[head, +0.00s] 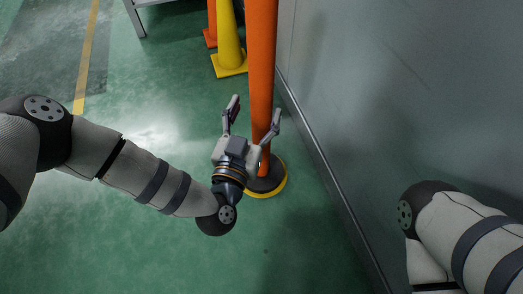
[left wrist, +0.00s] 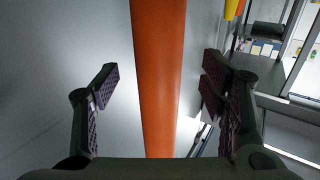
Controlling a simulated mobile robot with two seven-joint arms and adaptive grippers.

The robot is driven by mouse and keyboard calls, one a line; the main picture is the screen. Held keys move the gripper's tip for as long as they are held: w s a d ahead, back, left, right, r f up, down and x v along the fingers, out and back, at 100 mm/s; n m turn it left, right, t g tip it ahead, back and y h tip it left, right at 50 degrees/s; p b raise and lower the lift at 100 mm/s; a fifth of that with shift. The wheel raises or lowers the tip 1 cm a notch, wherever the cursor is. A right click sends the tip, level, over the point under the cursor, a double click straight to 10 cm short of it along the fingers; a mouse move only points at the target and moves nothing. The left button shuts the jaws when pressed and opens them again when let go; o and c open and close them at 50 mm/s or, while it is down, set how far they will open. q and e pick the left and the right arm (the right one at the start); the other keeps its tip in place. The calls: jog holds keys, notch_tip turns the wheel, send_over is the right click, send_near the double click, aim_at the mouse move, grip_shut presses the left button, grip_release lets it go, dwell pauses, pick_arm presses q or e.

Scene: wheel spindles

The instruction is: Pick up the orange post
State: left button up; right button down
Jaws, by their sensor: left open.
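The orange post (head: 262,60) stands upright on a round dark base with a yellow rim (head: 268,184), close to the grey wall. My left gripper (head: 255,110) is open at the lower part of the post, its fingers spread and pointing up in the head view. In the left wrist view the post (left wrist: 160,80) runs between the two open fingers (left wrist: 160,88), with a gap on each side and no contact visible. How deep the post sits between the fingers is unclear. My right arm shows at lower right in the head view; its gripper is out of frame.
A grey wall (head: 400,90) runs along the right side, just beside the post. A yellow cone (head: 229,45) and an orange cone (head: 211,25) stand behind the post. A table leg (head: 134,18) shows at the top. The green floor (head: 120,250) at left and front is clear.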

pick_arm(q)
jog(key=b+x, duration=0.2)
jog(key=x, duration=0.2)
jog(key=shift+w+d+r, duration=0.15)
jog(key=shift+w+d, duration=0.05)
jog(key=shift+w, duration=0.2)
grip_shut()
jog(key=shift+r, duration=0.2)
jog(key=shift+r, duration=0.1)
